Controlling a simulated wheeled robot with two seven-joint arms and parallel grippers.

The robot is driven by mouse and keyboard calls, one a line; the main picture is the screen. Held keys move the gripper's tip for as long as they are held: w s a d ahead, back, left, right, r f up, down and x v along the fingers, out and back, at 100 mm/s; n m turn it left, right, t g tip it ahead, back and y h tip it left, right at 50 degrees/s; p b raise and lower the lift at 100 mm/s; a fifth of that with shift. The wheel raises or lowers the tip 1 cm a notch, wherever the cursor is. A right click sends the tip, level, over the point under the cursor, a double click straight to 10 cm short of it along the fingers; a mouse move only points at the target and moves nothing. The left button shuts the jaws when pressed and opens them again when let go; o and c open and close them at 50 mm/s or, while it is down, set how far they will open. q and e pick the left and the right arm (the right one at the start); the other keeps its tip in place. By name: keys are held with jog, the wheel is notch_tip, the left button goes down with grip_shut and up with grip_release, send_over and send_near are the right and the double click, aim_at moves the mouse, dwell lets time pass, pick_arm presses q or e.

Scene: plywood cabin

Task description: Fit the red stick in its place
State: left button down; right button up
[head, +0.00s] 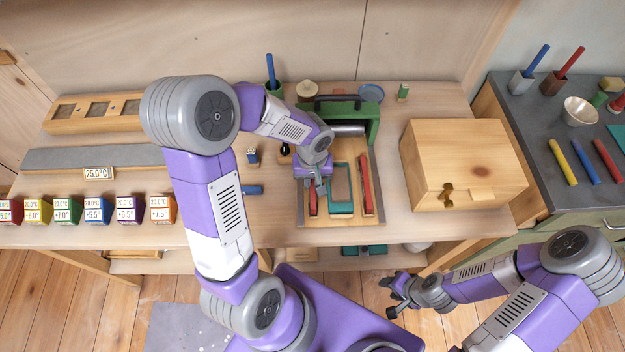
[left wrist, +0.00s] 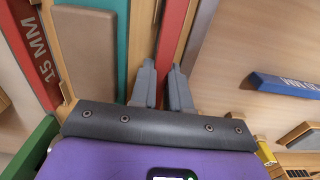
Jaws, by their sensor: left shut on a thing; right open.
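My left gripper (head: 317,190) is over the left side of a wooden tray (head: 375,221). It is shut on a narrow red stick (head: 313,204), which also shows between the fingers (left wrist: 163,88) in the left wrist view (left wrist: 176,30). The stick lies lengthwise along the tray's left side; I cannot tell whether it is seated or just above. Beside it is a teal frame (head: 341,208). A second red stick (head: 365,184), marked 15 MM in the left wrist view (left wrist: 38,52), lies on the tray's right side. My right gripper (head: 396,296) is open and empty, off the table's front.
A blue stick (head: 251,190) lies left of the tray. A green holder (head: 372,118) stands at the tray's back. A wooden box (head: 465,160) is to the right. Several coloured blocks (head: 96,209) line the table's left front. More sticks (head: 562,162) lie on the dark side counter.

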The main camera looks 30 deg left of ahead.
pick_arm(q)
jog(key=shift+f+b, duration=0.55)
jog(key=shift+b, duration=0.15)
dwell(1.0)
jog(key=c, duration=1.5)
grip_release()
jog(key=shift+o, duration=0.2)
jog(key=o, duration=1.1)
jog(key=shift+r, duration=0.15)
jog(key=shift+r+p, duration=2.6)
jog(key=shift+r, duration=0.8)
